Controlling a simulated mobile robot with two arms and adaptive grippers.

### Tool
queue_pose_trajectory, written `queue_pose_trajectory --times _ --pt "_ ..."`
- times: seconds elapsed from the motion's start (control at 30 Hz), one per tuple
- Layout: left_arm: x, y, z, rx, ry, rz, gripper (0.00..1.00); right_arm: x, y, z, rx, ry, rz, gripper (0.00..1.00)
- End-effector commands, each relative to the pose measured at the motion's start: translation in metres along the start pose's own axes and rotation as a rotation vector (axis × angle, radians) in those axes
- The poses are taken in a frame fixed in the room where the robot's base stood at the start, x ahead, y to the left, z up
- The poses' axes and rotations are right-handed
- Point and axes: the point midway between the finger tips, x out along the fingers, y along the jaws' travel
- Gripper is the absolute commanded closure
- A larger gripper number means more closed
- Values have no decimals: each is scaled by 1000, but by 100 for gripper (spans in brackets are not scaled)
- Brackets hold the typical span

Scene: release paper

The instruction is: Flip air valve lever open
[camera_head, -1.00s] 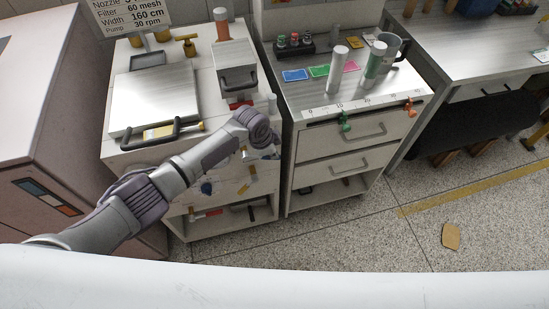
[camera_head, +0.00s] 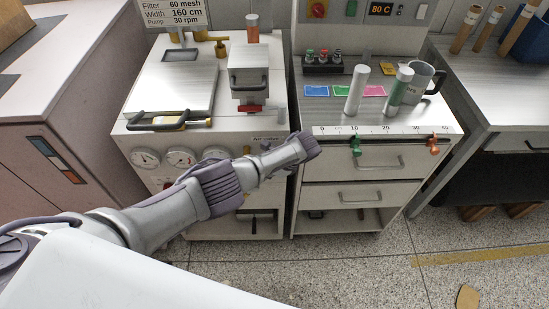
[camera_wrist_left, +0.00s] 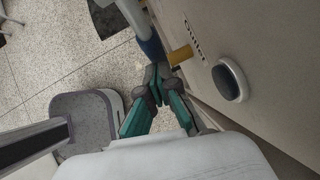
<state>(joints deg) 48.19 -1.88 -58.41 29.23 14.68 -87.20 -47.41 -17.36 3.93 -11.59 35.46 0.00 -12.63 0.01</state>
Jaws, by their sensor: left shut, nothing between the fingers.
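The "Air valve" label (camera_head: 268,139) shows on the front of the left cabinet (camera_head: 240,128) in the head view, just above my left arm. The valve and its lever are hidden behind that arm there. In the left wrist view a blue-ended lever-like part (camera_wrist_left: 150,46) stands beside a brass-yellow stub (camera_wrist_left: 181,55) on the cabinet face. My left gripper (camera_wrist_left: 157,88) is shut and empty, its tips just below the blue end and close to the stub. Whether they touch is unclear. In the head view the gripper's fingers are hidden. My right gripper is in neither view.
Gauges (camera_head: 180,158) line the cabinet front. A drawer unit (camera_head: 372,160) with green and orange clips stands to the right. The floor (camera_head: 350,268) in front is open.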

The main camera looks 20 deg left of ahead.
Motion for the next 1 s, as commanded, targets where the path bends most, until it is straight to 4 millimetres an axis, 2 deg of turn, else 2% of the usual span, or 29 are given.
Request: queue_pose_trajectory --times 0.07,0.33,1.0 --pt "6 0 3 -4 5 1 100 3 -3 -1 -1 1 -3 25" --pt "15 3 7 -4 7 1 100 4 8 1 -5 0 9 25" --pt "20 4 10 -3 8 0 100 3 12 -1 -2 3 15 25"
